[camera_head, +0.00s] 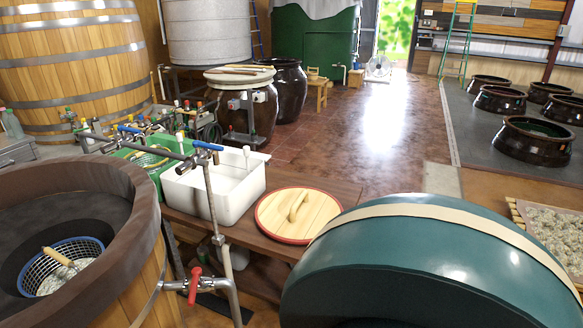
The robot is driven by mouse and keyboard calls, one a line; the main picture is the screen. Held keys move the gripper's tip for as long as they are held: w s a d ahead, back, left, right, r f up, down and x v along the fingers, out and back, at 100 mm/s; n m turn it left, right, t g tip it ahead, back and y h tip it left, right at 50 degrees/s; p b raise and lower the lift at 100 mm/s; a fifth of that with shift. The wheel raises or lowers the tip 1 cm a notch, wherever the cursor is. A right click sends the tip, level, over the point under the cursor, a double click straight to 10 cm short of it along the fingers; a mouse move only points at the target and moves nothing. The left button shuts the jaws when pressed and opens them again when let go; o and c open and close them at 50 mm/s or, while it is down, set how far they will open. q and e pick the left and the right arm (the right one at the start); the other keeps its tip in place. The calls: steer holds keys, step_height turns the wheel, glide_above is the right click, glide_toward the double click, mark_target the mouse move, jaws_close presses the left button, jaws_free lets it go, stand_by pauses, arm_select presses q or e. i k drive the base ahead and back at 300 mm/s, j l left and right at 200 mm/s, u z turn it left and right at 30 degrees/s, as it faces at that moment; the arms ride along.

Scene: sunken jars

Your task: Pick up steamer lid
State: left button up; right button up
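Neither of my grippers shows in the head view.
A white tub (215,200) stands on the bench just left of the lid. A pipe with a blue-handled valve (208,146) rises before it. A wooden vat (150,250) holding a blue basket (55,275) fills the lower left. Open floor (370,130) lies behind.

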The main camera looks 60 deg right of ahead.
mark_target(292, 215)
steer(key=l+u, duration=0.1)
steer(key=l, duration=1)
steer(key=k+l+u, duration=0.1)
steer(key=l, duration=1.05)
steer(key=l+z, duration=0.45)
steer(key=i+l+z, duration=0.1)
steer(key=l+z, duration=0.35)
steer(key=z, duration=0.35)
